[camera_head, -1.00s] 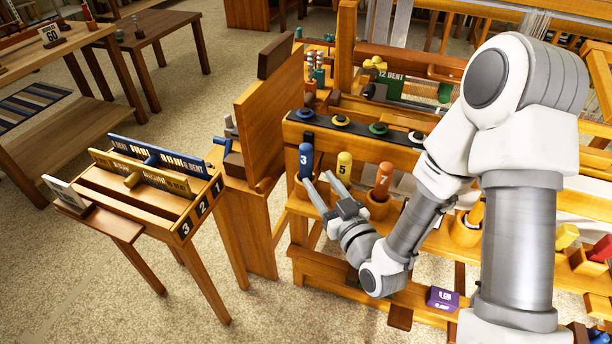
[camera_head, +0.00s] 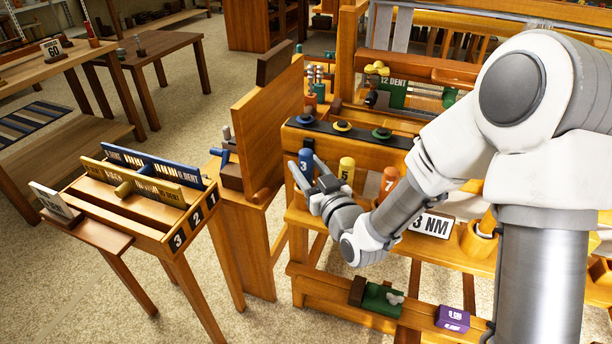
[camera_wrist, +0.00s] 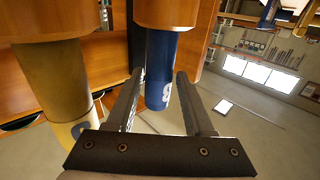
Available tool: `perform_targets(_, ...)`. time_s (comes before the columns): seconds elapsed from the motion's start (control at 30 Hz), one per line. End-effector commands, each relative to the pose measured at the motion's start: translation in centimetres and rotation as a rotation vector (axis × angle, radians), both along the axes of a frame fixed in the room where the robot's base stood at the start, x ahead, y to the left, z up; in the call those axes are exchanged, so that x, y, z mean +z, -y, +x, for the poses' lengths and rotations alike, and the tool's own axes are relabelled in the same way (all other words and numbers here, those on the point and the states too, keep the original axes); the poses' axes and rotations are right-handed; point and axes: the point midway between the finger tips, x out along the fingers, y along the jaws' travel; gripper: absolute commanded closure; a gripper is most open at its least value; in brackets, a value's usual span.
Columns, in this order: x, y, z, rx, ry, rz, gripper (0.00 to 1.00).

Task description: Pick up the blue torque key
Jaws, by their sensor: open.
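The blue torque key (camera_head: 305,155), a blue cylinder marked 3, stands upright in the left holder of the loom's shelf. My gripper (camera_head: 307,163) is open, its two fingers pointing at the key and partly covering its lower part and holder. In the wrist view, which is upside down, the blue key (camera_wrist: 160,65) shows between the two fingers (camera_wrist: 160,78) with no visible contact. I cannot tell how far the fingers reach around it.
A yellow key (camera_head: 346,168) marked 5 stands close to the right, then an orange key (camera_head: 389,180) marked 7. A "3 NM" sign (camera_head: 432,225) stands on the shelf. A wooden upright panel (camera_head: 258,130) rises at the left.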

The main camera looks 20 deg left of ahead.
Motion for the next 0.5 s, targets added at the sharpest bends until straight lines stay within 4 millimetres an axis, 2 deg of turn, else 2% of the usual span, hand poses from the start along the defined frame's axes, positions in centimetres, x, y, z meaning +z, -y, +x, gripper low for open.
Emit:
perform_targets(0.1, -0.1, -1.1, 1.6, 0.000, 0.002, 0.002, 0.47)
perform_targets(0.23, -0.1, -2.1, 2.7, 0.000, 0.002, 0.001, 0.47)
perform_targets(0.5, 0.0, -2.5, 3.1, 0.000, -0.001, -0.001, 0.47)
